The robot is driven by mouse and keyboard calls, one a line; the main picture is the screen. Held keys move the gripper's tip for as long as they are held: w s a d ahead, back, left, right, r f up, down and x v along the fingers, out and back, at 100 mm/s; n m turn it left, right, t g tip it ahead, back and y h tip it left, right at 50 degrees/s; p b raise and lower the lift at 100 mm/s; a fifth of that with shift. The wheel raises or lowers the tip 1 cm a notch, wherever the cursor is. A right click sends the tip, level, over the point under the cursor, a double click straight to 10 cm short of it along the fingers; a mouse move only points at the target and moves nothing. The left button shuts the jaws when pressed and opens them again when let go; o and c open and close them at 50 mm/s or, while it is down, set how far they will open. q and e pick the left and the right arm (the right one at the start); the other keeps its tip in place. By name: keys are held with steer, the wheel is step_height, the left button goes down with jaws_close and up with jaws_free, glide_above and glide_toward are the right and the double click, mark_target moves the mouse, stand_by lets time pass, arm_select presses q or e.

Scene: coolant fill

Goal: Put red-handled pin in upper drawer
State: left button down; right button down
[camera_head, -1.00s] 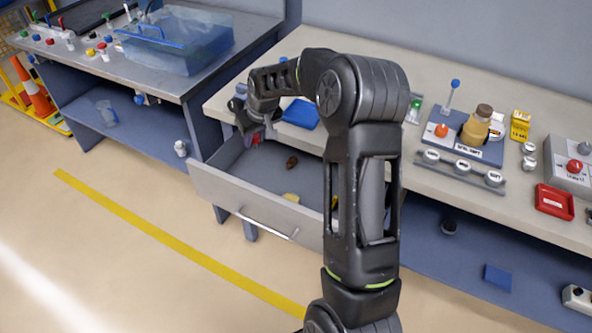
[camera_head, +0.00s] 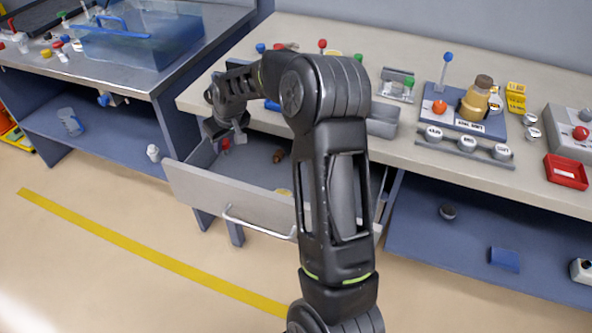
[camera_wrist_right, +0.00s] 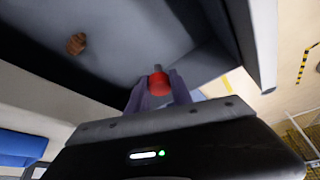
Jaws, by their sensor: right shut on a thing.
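The red-handled pin (camera_wrist_right: 159,84) is between the fingers of my right gripper (camera_wrist_right: 160,92) in the right wrist view. Its red handle shows between the fingertips and a short grey end points away. In the head view my right gripper (camera_head: 231,140) hangs over the left end of the open upper drawer (camera_head: 236,207), with the red handle (camera_head: 226,146) just below it. The gripper is shut on the pin. I cannot tell whether the pin touches the drawer floor. My left gripper is not in view.
A small brown object (camera_head: 279,156) lies in the drawer and also shows in the right wrist view (camera_wrist_right: 76,43). A yellowish item (camera_head: 284,192) lies near its front. The bench (camera_head: 400,160) holds several items. A blue bin (camera_head: 140,40) stands on the left bench.

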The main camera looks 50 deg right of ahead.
steer(key=shift+f, duration=3.1)
steer(key=shift+f+p, duration=0.35)
steer(key=shift+f, duration=1.55)
steer(key=shift+f, duration=0.1)
steer(key=shift+f+b, duration=0.15)
steer(key=shift+b, duration=0.15)
steer(key=c, duration=1.1)
jaws_free()
steer(key=shift+c, duration=0.2)
steer(key=shift+r, duration=0.25)
